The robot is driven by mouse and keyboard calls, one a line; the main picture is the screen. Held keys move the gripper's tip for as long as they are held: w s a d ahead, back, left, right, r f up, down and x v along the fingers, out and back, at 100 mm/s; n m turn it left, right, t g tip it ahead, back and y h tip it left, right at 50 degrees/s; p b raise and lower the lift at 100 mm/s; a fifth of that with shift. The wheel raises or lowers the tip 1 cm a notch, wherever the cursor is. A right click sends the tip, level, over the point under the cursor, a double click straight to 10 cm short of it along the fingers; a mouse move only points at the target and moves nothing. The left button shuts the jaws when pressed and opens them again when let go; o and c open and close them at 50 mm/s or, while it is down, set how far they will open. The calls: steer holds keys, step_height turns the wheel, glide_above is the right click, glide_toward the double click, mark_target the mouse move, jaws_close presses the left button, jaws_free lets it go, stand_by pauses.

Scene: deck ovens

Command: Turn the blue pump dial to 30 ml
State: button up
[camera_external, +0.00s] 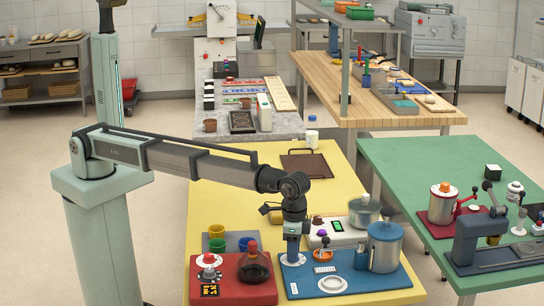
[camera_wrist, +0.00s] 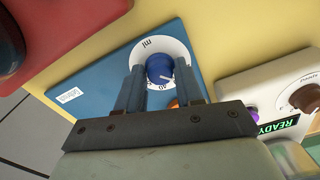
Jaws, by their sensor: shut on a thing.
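The blue pump dial (camera_wrist: 159,66) sits on a round white scale plate (camera_wrist: 178,46) marked "ml" on the blue pump base (camera_wrist: 100,67). A small white pointer mark shows on the knob's lower edge, near printed figures by the fingers; the exact reading is too small to tell. My gripper (camera_wrist: 160,72) has one finger on each side of the knob and is shut on it. In the external view my gripper (camera_external: 292,250) points straight down over the white scale plate (camera_external: 287,262) and hides the dial. The blue base (camera_external: 312,285) also shows there.
A white box with a green display (camera_external: 337,226) is behind. A red base (camera_external: 230,291) with a dark flask (camera_external: 254,268) is left.

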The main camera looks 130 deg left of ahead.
steer(key=shift+m, duration=2.3)
steer(key=o, duration=1)
steer(key=shift+r, duration=0.1)
step_height(320, 180, up, 14)
steer(key=shift+f, duration=0.15)
